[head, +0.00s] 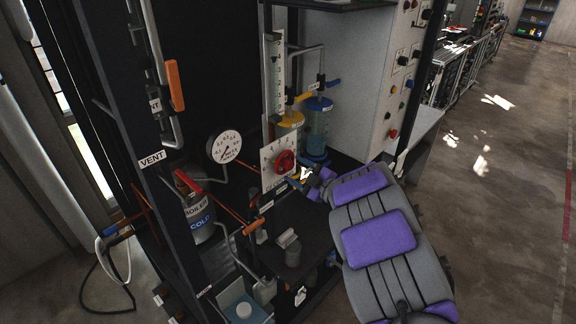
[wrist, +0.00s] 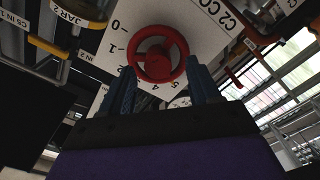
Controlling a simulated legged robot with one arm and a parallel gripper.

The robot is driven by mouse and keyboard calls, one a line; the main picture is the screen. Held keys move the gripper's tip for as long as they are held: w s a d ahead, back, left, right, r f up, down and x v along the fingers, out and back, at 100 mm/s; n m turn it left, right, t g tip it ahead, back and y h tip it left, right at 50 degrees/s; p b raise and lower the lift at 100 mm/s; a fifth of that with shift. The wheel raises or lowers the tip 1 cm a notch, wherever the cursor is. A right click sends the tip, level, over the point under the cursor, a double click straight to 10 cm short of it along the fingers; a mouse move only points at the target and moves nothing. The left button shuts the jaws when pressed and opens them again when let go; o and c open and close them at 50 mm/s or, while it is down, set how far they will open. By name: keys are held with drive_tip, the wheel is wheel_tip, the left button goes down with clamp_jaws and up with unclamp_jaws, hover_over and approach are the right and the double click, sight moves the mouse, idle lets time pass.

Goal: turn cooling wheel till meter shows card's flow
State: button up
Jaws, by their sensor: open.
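The red cooling wheel (head: 284,161) sits on a white plate (head: 270,178) with numbers around it. I cannot identify the card.
A round dial gauge (head: 224,147) is left of the wheel. A red-handled boiler jar (head: 199,214), a yellow-topped jar (head: 289,133) and a blue jar (head: 317,125) crowd the rack. A dark shelf (head: 325,232) lies below. The floor at right is open.

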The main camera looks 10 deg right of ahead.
sight(287, 164)
drive_tip(key=shift+x, duration=1.1)
drive_tip(key=shift+d, duration=0.2)
drive_tip(key=shift+w+a+r, duration=0.1)
drive_tip(key=shift+w+a, duration=0.1)
drive_tip(key=shift+w+r, duration=0.15)
drive_tip(key=shift+r, duration=0.25)
